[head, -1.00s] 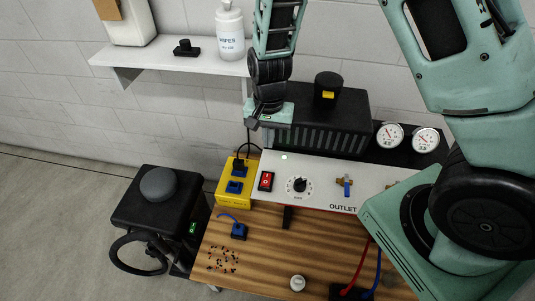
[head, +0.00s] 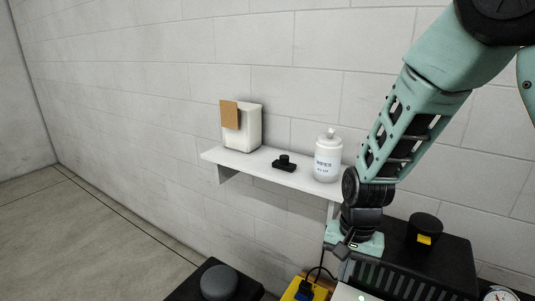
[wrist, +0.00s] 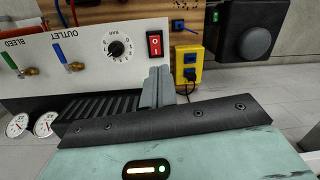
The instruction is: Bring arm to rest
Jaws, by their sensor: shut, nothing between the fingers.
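My arm comes down from the upper right in the head view. My gripper (head: 343,251) hangs in front of the wall, right of and below the shelf, near the welder's black finned housing (head: 445,256). In the wrist view its two grey fingers (wrist: 157,88) are together with nothing between them. Beyond them the white control panel (wrist: 85,57) appears upside down, with a black knob (wrist: 116,48) and a red switch (wrist: 155,45). The fingertips look apart from the panel, though their distance to it is hard to tell.
A white shelf (head: 250,167) holds a wipes bottle (head: 328,159), a small black object (head: 284,163) and a white container (head: 246,129). A yellow socket box (wrist: 189,61) and a black unit with a grey dome (head: 219,283) stand low. The left floor is clear.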

